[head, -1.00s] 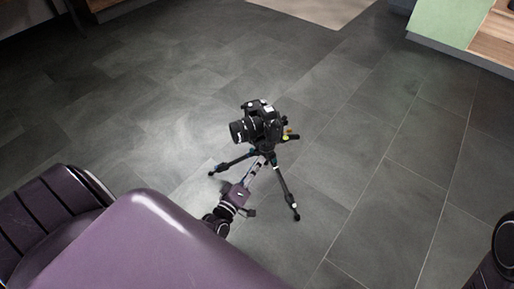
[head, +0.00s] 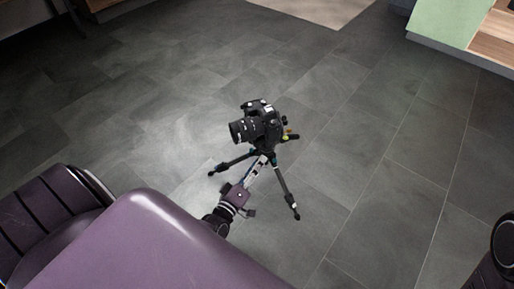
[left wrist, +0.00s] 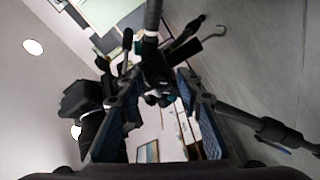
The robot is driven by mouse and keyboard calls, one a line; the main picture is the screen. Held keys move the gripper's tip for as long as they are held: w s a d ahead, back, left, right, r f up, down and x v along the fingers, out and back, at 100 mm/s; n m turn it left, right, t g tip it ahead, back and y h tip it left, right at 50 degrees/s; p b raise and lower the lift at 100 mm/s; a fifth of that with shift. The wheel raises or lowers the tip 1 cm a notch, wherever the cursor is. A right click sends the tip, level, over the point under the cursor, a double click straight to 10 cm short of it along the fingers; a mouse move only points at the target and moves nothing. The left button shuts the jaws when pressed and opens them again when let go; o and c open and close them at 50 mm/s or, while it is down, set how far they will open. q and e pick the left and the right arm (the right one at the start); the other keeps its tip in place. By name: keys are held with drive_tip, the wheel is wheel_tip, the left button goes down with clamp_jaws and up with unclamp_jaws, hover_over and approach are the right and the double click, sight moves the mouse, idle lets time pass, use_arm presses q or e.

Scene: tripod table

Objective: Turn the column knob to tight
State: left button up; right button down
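A black tripod (head: 282,182) stands on the floor with a black camera (head: 258,122) on top. My left gripper (head: 258,170) reaches in from the lower left, with its fingertips close under the camera, at the tripod's centre. In the left wrist view the two blue-padded fingers (left wrist: 158,90) are apart, with the dark tripod hub (left wrist: 153,62) beyond and between their tips. A small dark rounded part (left wrist: 163,98) shows between the tips; I cannot tell if it is the column knob or whether a finger touches it. My right gripper is out of view.
A tripod leg (left wrist: 250,132) extends right of the fingers in the left wrist view. Grey tiled floor (head: 390,190) around the tripod is clear. A green and wood cabinet (head: 447,22) stands far off at the upper right.

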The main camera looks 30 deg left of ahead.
use_arm(q)
drive_tip(key=s, duration=1.2)
drive_tip(key=shift+d, duration=0.45)
